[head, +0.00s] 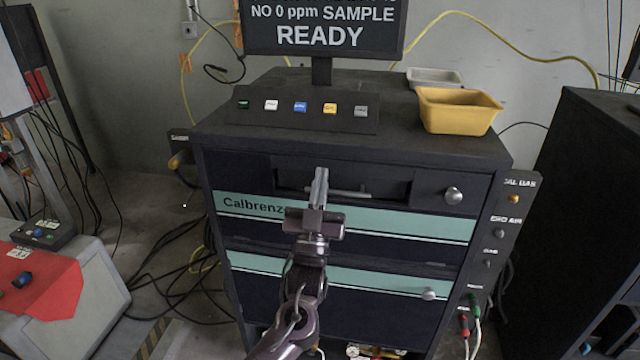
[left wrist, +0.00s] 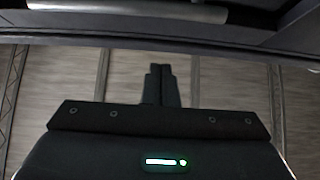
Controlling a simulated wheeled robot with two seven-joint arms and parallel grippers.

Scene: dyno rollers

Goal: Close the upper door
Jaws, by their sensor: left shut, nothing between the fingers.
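The dark cabinet's upper door (head: 400,223) carries a pale green band lettered "Calbrenz…", partly hidden by my left gripper. Its front looks close to flush with the cabinet; I cannot tell whether a small gap remains. A round silver knob (head: 453,195) sits at its upper right. My left gripper (head: 319,188) is shut and empty, in front of the upper door, left of the knob; contact cannot be told. In the left wrist view, the shut fingers (left wrist: 161,85) point toward a dark edge, with a silver bar (left wrist: 130,8) beyond. My right gripper is not in view.
The lower door has its own knob (head: 429,294). A yellow bin (head: 457,110) and a button panel (head: 305,108) stand on top, below a monitor (head: 322,28). A labelled side panel (head: 497,235) is at the right. Cables (head: 165,255) lie on the floor at the left.

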